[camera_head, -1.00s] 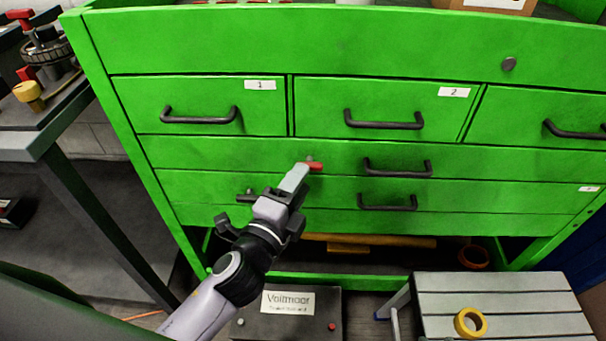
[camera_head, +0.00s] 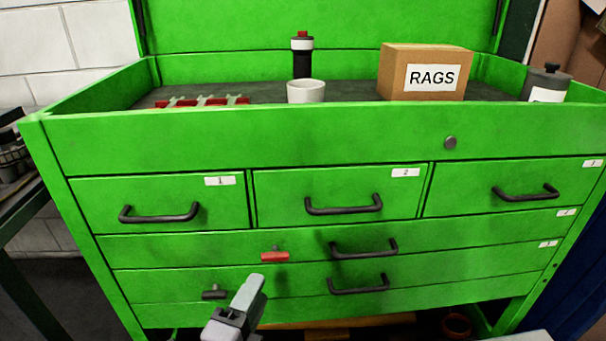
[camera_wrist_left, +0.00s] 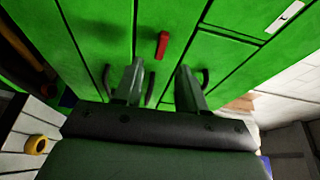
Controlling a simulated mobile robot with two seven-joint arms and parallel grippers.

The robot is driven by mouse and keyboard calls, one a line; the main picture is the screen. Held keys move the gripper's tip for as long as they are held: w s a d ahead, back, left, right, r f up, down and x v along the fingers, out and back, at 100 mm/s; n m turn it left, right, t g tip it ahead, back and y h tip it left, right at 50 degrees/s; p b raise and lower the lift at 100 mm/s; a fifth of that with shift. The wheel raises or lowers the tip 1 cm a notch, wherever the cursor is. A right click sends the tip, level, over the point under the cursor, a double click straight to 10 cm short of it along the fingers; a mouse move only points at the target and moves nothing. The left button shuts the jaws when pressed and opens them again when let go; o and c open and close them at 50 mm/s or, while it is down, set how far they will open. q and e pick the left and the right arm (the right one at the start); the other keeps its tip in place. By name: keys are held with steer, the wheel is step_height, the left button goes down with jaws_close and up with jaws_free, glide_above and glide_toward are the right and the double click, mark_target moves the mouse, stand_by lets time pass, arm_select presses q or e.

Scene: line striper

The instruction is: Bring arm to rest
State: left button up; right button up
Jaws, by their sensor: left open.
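My left gripper (camera_head: 249,296) shows at the bottom of the head view, in front of the lower drawers of the green tool cabinet (camera_head: 270,140). In the left wrist view its two fingers (camera_wrist_left: 160,88) are apart with nothing between them. A red latch (camera_head: 275,256) on the cabinet front stands beyond the fingertips, and it also shows in the left wrist view (camera_wrist_left: 162,45). The gripper looks apart from it. Most of my left arm is out of the head view. My right gripper is not in view.
Drawers with dark handles (camera_head: 344,205) fill the cabinet front and look shut. On top stand a RAGS box (camera_head: 436,72), a white cup (camera_head: 306,92), a dark bottle (camera_head: 302,58) and a grey canister (camera_head: 545,84). A yellow tape roll (camera_wrist_left: 36,145) lies at the lower left in the wrist view.

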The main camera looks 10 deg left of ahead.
arm_select(q)
steer(key=s+a+f+n+g, duration=0.35)
steer(key=s+f+n, duration=0.25)
steer(key=f+n, duration=0.3)
steer(key=s+a+f+n+g, duration=0.35)
steer(key=s+f+n, duration=0.35)
steer(key=f+n, duration=0.25)
step_height(320, 180, up, 14)
steer(key=m+y+p, duration=0.1)
steer(key=p, duration=1.5)
steer(key=shift+a+f, duration=0.2)
steer(key=shift+a, duration=0.2)
